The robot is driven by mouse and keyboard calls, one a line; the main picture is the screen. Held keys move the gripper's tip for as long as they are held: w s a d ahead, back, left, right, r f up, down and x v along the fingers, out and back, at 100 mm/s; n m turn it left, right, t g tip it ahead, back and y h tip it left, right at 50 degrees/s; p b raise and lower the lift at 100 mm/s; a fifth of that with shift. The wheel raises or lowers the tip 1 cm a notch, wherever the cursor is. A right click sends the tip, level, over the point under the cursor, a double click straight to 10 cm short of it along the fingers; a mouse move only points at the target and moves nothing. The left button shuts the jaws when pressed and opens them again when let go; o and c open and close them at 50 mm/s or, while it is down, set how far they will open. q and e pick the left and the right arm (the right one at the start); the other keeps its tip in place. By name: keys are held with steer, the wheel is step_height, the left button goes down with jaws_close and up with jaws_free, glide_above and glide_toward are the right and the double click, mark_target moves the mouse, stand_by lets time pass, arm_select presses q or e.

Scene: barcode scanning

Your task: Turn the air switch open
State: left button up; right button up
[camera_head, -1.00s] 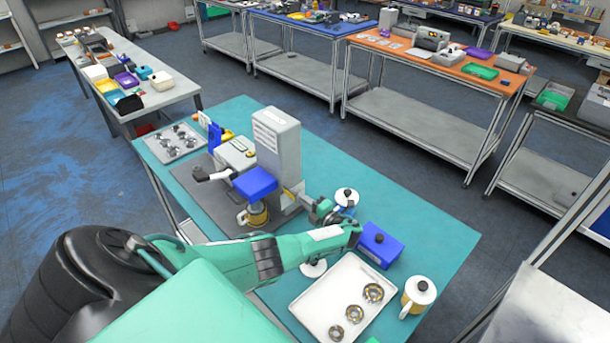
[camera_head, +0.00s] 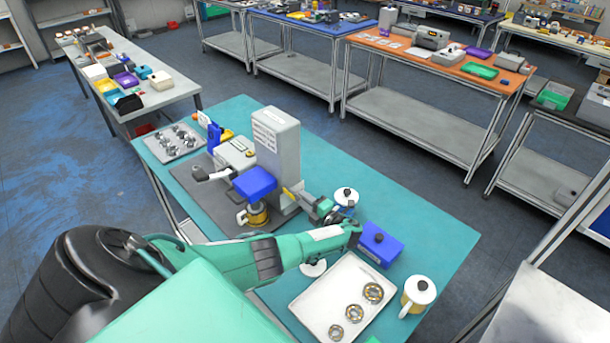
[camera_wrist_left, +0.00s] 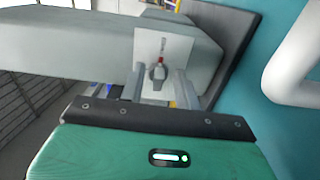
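The grey machine (camera_head: 277,145) stands on the teal table. In the left wrist view the air switch (camera_wrist_left: 158,72) is a small grey knob with a red mark, on a white plate (camera_wrist_left: 165,45) on the machine's side. My left gripper (camera_wrist_left: 158,82) points at this plate. Its two fingers are apart, one on each side of the knob, and gaps show between them and the knob. In the head view my left gripper (camera_head: 299,197) is at the machine's right side, and the knob cannot be made out there. My right gripper is in neither view.
Another white-lidded container (camera_head: 346,198) stands just beyond my left wrist.

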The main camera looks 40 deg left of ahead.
arm_select(q)
steer(key=d+b, duration=0.1)
steer(key=d, duration=0.7)
steer(key=s+d+b, duration=0.1)
steer(key=d, duration=0.3)
steer(key=shift+d+f+b, duration=0.15)
steer(key=shift+d+b, duration=0.05)
steer(key=shift+b, duration=0.15)
steer(key=shift+s+d, duration=0.1)
steer(key=shift+d, duration=0.5)
